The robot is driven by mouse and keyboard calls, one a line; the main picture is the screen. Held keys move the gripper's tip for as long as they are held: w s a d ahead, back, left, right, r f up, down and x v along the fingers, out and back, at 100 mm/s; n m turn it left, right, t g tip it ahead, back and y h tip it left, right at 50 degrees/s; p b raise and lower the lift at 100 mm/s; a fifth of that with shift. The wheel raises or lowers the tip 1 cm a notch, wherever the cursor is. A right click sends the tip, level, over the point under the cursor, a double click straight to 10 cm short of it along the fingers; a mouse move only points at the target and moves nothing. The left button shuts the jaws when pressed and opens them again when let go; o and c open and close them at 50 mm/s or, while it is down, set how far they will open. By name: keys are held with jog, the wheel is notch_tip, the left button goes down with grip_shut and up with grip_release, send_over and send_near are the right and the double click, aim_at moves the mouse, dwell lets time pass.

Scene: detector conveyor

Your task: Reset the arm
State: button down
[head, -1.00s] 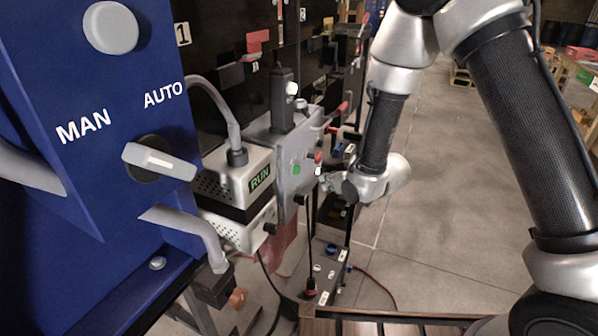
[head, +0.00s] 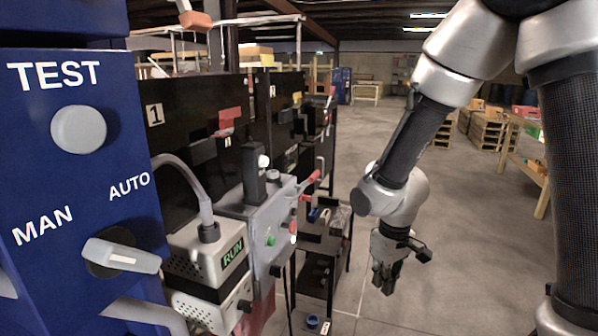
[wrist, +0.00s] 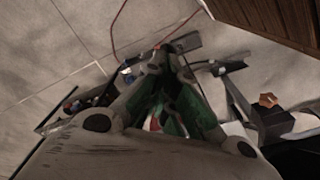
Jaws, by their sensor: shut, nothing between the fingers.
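My gripper (head: 384,280) hangs at the end of my arm in the head view, pointing down over the open floor, right of the black conveyor side. Its fingers are shut and hold nothing. In the wrist view my gripper (wrist: 166,75) shows its closed fingers in the middle of the picture, with floor and dark equipment below them. It touches nothing that I can see.
A blue panel (head: 60,180) with a knob and a MAN/AUTO switch (head: 122,256) stands at the left. Beside it are a RUN box (head: 205,250) and a grey control box (head: 262,235) with buttons. Pallets (head: 490,135) stand far right. The floor (head: 440,260) is clear.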

jog(key=s+d+r+m+t, duration=0.1)
jog(key=s+d+r+m, duration=0.1)
jog(key=s+d+r, duration=0.2)
jog(key=s+d+r+m+t, duration=0.1)
jog(key=s+d+r, duration=0.4)
jog(key=r, duration=0.6)
jog(key=s+d+r+m+t, duration=0.1)
jog(key=s+d+r+m, duration=0.2)
jog(key=d+r, duration=0.4)
jog(key=shift+s+d+r+t, duration=0.2)
jog(key=shift+s+d+t, duration=0.25)
jog(key=shift+s, duration=0.45)
